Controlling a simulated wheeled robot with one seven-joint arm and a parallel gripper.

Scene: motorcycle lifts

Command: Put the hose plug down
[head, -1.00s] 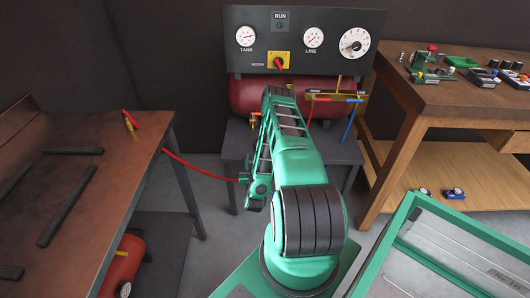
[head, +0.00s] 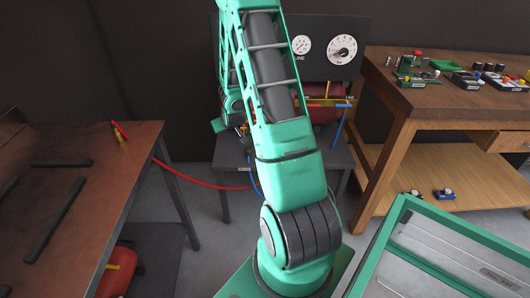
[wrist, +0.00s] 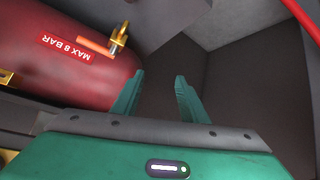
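A small brass-and-red fitting (head: 120,132) sits at the far right corner of the left bench. A red hose (head: 195,184) hangs from near that corner toward the compressor stand and passes behind my arm. I cannot tell for sure which piece is the hose plug. In the wrist view my gripper (wrist: 159,76) is open, with two green fingers apart and nothing between them. It is close to the red tank (wrist: 60,60) and a brass fitting with an orange lever (wrist: 118,39). In the head view my arm hides most of the gripper.
The compressor stand (head: 225,165) is behind my arm, below a black gauge panel (head: 342,75). A blue hose (head: 340,122) hangs at its right. The left bench (head: 100,165) holds dark bars. A wooden workbench (head: 420,105) with small parts and a green-framed lift (head: 390,235) are at right.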

